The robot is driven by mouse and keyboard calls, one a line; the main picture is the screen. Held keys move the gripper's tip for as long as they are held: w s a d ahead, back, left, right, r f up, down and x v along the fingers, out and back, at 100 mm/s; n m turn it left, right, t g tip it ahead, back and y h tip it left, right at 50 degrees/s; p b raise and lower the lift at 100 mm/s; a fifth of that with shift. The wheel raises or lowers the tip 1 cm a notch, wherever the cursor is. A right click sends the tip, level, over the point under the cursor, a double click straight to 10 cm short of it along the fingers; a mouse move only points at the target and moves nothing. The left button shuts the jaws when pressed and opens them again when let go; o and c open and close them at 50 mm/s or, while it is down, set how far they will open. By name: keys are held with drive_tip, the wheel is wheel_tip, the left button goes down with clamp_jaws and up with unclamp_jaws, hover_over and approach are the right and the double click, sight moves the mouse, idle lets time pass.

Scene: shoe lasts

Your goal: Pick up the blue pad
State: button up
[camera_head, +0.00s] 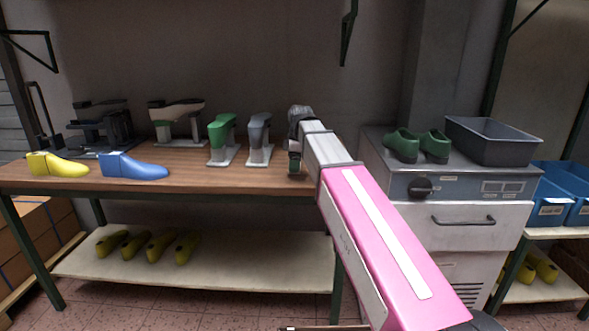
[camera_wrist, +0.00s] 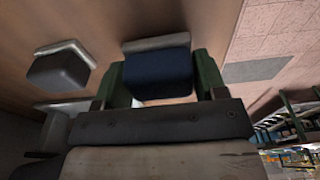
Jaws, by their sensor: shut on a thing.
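The blue pad (camera_wrist: 157,72) shows in the wrist view as a dark blue block with a pale base plate at its far edge. My gripper (camera_wrist: 160,84) has its two green fingers on either side of the block, closed on it. In the head view my gripper (camera_head: 295,165) is low over the right end of the wooden table. There the blue pad is mostly hidden by my arm, and I cannot tell whether it is clear of the table top.
A grey stand (camera_head: 259,140) and a green stand (camera_head: 221,141) are left of my gripper on the table (camera_head: 200,182). A blue last (camera_head: 135,167) and yellow last (camera_head: 58,165) lie further left. A grey cabinet (camera_head: 460,225) with green shoes stands right.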

drive_tip(key=shift+r, duration=0.9)
drive_tip(key=s+a+r, duration=0.4)
drive_tip(key=a+r, duration=0.3)
drive_tip(key=a, duration=0.3)
drive_tip(key=shift+s+a, duration=0.3)
drive_tip(key=shift+s, duration=0.1)
